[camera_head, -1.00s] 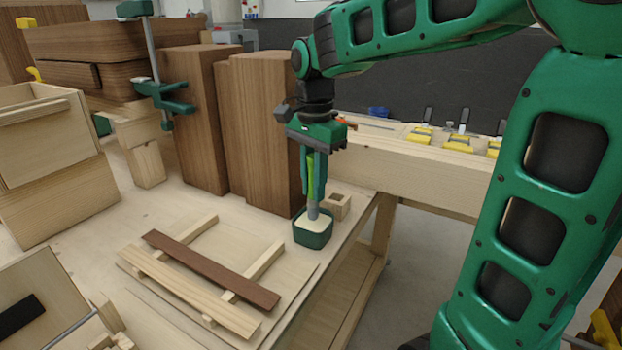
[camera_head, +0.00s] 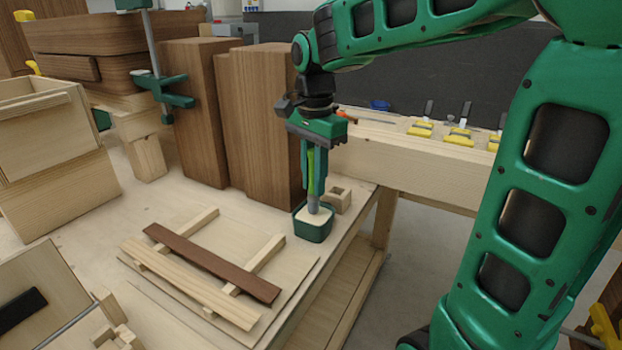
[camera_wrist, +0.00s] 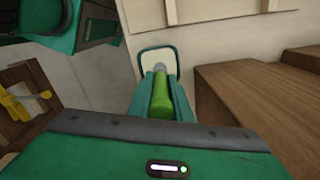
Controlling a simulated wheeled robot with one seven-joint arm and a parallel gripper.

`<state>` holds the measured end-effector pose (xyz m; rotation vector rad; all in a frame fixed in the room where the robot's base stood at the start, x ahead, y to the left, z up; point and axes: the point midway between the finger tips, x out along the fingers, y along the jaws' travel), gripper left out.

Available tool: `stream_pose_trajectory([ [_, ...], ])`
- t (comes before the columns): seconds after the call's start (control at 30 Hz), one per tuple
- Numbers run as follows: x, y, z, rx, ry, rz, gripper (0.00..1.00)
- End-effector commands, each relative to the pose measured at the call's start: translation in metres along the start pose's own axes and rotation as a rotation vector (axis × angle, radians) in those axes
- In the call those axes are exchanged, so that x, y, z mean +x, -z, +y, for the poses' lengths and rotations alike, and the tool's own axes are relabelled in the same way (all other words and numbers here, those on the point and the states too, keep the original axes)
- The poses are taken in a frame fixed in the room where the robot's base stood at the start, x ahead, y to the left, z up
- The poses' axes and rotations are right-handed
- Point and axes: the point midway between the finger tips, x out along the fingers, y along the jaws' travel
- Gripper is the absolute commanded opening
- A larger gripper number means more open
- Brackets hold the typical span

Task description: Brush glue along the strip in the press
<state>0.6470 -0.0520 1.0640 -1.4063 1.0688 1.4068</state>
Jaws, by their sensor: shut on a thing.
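My gripper (camera_head: 314,188) points straight down and is shut on a glue brush with a green handle (camera_wrist: 161,96). The brush's lower end (camera_head: 313,206) is in a small dark green pot (camera_head: 313,232) with pale contents, at the table's right edge. The bristles are hidden in the pot. A dark brown strip (camera_head: 212,262) and a pale strip (camera_head: 195,288) lie side by side across two pale bars, left of and nearer than the pot. I cannot tell whether glue is on either strip. The pot's rim (camera_wrist: 143,62) also shows in the wrist view.
A small square wooden block with a hole (camera_head: 339,199) stands just behind the pot. Tall brown wood blocks (camera_head: 262,125) stand behind my gripper's left side. A green clamp (camera_head: 165,92) and drawer box (camera_head: 50,150) are at left. Bare tabletop lies between.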

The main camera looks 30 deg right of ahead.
Motion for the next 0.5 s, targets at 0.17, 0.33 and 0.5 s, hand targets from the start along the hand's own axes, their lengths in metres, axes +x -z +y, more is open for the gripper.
stream_pose_trajectory([
  [0.17, 0.002, 0.0, -0.0001, 0.0, 0.0, 0.0, 0.0],
  [0.33, 0.0037, 0.0, -0.0001, 0.0, 0.0, 0.0, 0.0],
  [0.5, 0.0055, 0.0, 0.0, 0.0, 0.0, 0.0, 0.0],
])
